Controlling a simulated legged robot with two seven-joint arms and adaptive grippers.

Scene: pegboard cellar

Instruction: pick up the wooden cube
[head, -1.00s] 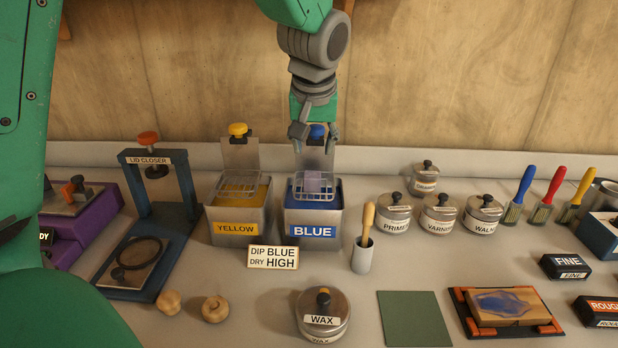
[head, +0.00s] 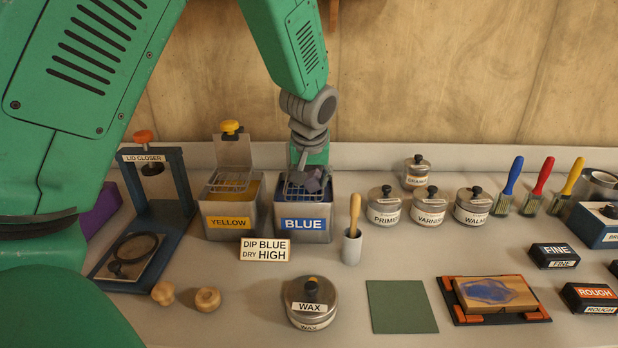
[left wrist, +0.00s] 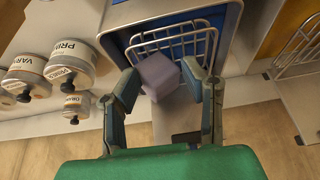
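The cube (head: 316,181), greyish purple here, is at the blue tank's wire basket (head: 293,190). It looks tilted and partly shaded in the head view. My left gripper (head: 304,174) reaches down over the basket from behind, its fingers at the cube. In the left wrist view the cube (left wrist: 160,75) lies between the two fingertips (left wrist: 160,68), over the basket wires (left wrist: 185,42). I cannot tell whether both fingers press on it. My right gripper is not in view.
The blue tank (head: 303,234) stands close beside the yellow tank (head: 229,222). A wax tin (head: 311,302) and several labelled tins, including varnish (head: 430,207), share the bench.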

